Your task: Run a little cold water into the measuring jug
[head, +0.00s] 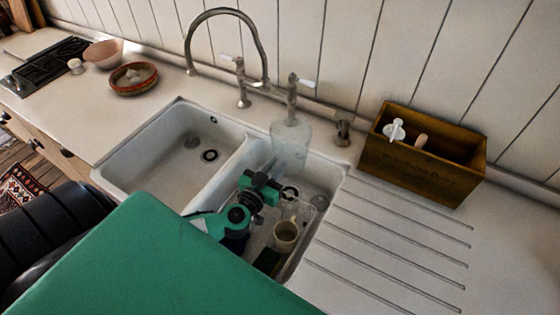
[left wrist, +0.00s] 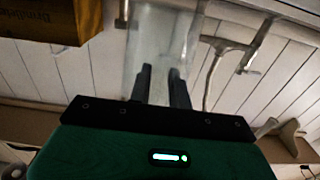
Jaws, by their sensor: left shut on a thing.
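The clear measuring jug (head: 290,143) is over the back of the right-hand sink basin, in front of the tap. My left gripper (head: 268,184) is shut on it, and its fingers also show against the clear wall in the left wrist view, where the jug (left wrist: 160,45) fills the upper middle. I see no water in the jug. The tap (head: 262,45) has a tall curved spout whose free end hangs to the left, away from the jug. Its left lever (head: 240,82) and right lever (head: 292,95) have white handles. No running water shows. My right gripper is out of view.
A cream mug (head: 286,236) and a dark block (head: 268,262) lie in the right basin. The left basin (head: 170,165) looks empty. A wooden box (head: 425,165) stands at the right beside the ribbed drainer. A terracotta dish (head: 133,78) and pink bowl (head: 103,54) sit at the left.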

